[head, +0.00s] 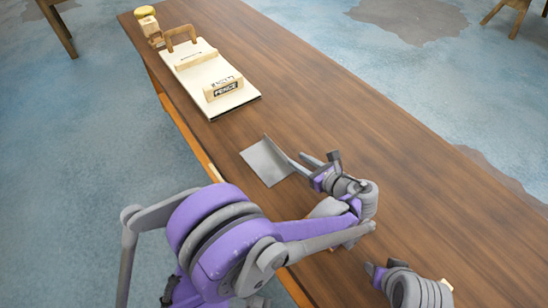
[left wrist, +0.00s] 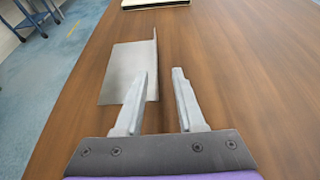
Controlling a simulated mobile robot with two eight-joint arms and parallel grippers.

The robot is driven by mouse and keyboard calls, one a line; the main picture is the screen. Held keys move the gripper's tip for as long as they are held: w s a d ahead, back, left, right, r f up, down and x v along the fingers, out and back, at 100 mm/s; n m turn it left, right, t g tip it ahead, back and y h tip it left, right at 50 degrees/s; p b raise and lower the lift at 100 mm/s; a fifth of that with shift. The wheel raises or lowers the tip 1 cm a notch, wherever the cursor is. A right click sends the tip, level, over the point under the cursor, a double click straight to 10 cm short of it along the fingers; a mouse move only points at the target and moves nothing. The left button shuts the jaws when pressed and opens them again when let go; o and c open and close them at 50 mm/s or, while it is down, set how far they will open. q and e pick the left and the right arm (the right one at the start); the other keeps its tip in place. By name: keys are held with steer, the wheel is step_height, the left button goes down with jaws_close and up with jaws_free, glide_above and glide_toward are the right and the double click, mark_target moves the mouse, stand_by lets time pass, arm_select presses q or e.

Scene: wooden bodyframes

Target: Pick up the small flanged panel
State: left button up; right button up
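The small flanged panel (head: 265,163) is a thin grey metal sheet with one upturned edge, lying on the wooden table. It also shows in the left wrist view (left wrist: 122,72), with its flange along the right side. My left gripper (head: 302,160) is open at the flange side of the panel. In the left wrist view its fingers (left wrist: 159,74) are spread, and the flange lines up between them. Whether either finger touches the panel cannot be told. My right gripper (head: 376,272) is partly in view at the lower right; its fingers are mostly hidden.
A pale board (head: 236,101) with a wooden block marked "FENCE" (head: 222,88) and a handle lies farther up the table (head: 330,110). A wooden piece with a yellow top (head: 146,12) stands at the far end. The table right of the panel is clear.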

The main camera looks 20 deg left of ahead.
mark_target(279, 150)
arm_select(q)
steer(key=x, duration=1)
steer(key=shift+s+a+r, duration=0.2)
steer(key=shift+s+a, duration=0.1)
steer(key=shift+s, duration=0.05)
jaws_close()
stand_by(0.9)
